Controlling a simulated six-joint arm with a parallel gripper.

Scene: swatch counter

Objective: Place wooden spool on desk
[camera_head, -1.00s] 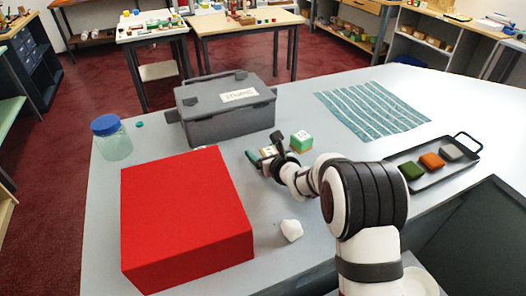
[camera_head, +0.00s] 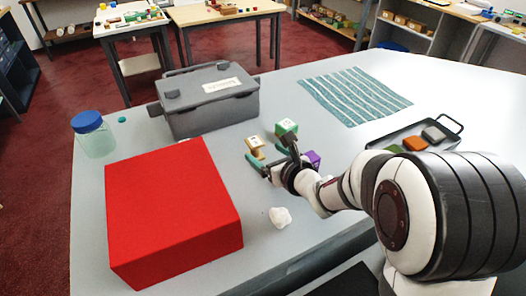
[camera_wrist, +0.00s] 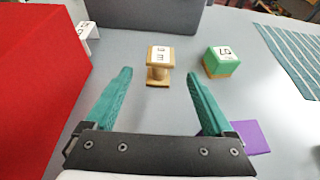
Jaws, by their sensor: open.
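The wooden spool (camera_head: 255,147) stands upright on the grey desk (camera_head: 330,140), in front of the lidded grey box. In the wrist view the spool (camera_wrist: 158,72) is pale wood with a white label on top. It stands just beyond and between the tips of my gripper's two teal fingers. My gripper (camera_head: 268,148) is open and empty, low over the desk on the near side of the spool. In the head view a finger and the wrist are close in front of the spool's lower part. I cannot tell whether a finger touches it.
A red box (camera_head: 175,210), the grey box (camera_head: 208,100), a blue-lidded jar (camera_head: 95,140), a white lump (camera_head: 280,217), a striped cloth (camera_head: 355,95) and a tray (camera_head: 452,138) are around.

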